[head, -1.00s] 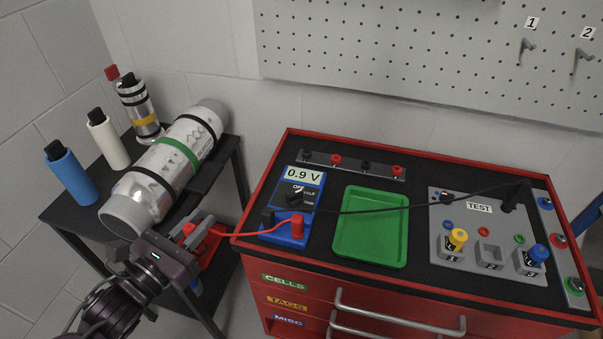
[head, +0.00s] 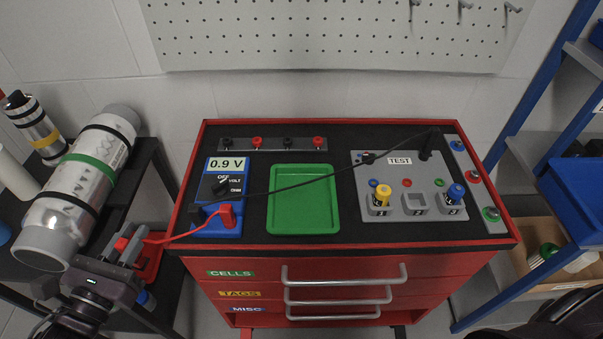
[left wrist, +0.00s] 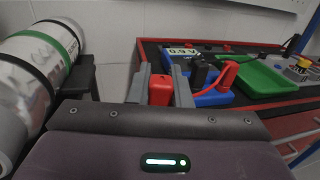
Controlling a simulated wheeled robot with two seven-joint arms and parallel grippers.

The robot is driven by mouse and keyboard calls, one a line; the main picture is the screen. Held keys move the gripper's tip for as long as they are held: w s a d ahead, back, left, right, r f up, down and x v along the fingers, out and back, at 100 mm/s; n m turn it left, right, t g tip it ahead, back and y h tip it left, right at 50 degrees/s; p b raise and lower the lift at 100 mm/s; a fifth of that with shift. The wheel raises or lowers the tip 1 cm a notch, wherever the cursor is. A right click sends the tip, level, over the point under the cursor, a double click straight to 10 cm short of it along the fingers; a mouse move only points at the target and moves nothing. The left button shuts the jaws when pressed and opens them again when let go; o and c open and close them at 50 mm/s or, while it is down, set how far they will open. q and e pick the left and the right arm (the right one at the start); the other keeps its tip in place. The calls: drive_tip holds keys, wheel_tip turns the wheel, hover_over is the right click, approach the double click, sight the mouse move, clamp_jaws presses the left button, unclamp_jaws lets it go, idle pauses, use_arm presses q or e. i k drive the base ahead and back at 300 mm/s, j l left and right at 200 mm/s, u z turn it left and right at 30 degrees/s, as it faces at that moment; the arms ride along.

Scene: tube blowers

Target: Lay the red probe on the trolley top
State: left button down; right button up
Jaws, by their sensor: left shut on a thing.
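My left gripper (head: 128,252) is at the lower left of the head view, just left of the trolley. It is shut on the red probe (left wrist: 159,90), which sits between its two fingers in the left wrist view. A red lead runs from the probe to the blue meter (head: 218,188), which reads 0.9 V. The red trolley (head: 330,258) has a black top (head: 258,215). The meter stands at the left of that top. A dark piece of my right arm seems to show at the lower right; its gripper is out of view.
A green tray (head: 304,200) lies mid-top, with a grey TEST panel (head: 395,165) to its right. A black lead (head: 300,182) crosses above the tray. A silver cylinder (head: 75,190) lies on a black side table left of my gripper. A blue rack (head: 535,150) stands at right.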

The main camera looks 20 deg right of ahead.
sight(258, 205)
drive_tip(key=l+u, duration=0.1)
drive_tip(key=l, duration=0.4)
drive_tip(key=k+l+u, duration=0.1)
drive_tip(key=l, duration=0.4)
drive_tip(key=k+l+u, duration=0.1)
drive_tip(key=l, duration=0.4)
drive_tip(key=k+l+u, duration=0.1)
drive_tip(key=l, duration=0.4)
drive_tip(key=k+l+u, duration=0.1)
drive_tip(key=l, duration=0.35)
